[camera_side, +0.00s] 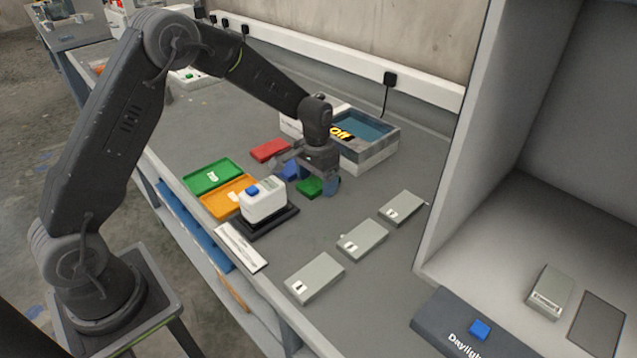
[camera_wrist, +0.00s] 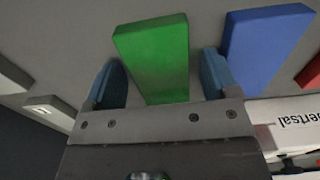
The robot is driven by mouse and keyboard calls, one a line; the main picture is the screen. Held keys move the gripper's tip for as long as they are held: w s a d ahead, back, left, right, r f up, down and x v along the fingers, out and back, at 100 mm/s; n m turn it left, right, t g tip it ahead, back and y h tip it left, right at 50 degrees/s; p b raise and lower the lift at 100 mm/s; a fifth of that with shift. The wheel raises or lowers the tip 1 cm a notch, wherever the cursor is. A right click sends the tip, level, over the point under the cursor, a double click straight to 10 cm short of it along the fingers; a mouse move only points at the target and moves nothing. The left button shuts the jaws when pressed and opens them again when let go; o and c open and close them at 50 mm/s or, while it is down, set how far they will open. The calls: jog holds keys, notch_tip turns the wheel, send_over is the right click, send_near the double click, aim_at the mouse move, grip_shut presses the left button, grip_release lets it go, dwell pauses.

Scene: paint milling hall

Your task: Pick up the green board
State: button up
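The green board (camera_side: 309,187) lies flat on the grey bench below my gripper (camera_side: 304,176). In the wrist view the green board (camera_wrist: 155,58) shows between my two blue fingertips (camera_wrist: 162,82), with a gap to each. My gripper is open and empty. The near end of the board is hidden by the gripper body in the wrist view. Whether the fingertips reach down to its height I cannot tell.
A blue board (camera_wrist: 265,45) lies close to the right finger. A red board (camera_side: 270,150) lies beyond. Several grey blocks (camera_side: 362,240) line the right.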

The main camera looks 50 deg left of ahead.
aim_at(308, 183)
jog(key=c, duration=0.8)
jog(key=shift+c, duration=0.2)
jog(key=shift+r, duration=0.1)
jog(key=shift+r, duration=0.6)
notch_tip(308, 183, up, 3)
jog(key=shift+f, duration=0.1)
jog(key=s+a+r, duration=0.5)
jog(key=a+r, duration=0.1)
jog(key=a, duration=0.3)
jog(key=w+d+f, duration=0.1)
jog(key=d+f, duration=0.1)
jog(key=w+d+f, duration=0.1)
jog(key=d+f, duration=0.1)
jog(key=d, duration=0.1)
jog(key=w+d+f, duration=0.1)
jog(key=d+f, duration=0.2)
jog(key=shift+f, duration=0.1)
jog(key=s+a+r, duration=0.4)
jog(key=a+r, duration=0.4)
jog(key=a, duration=0.1)
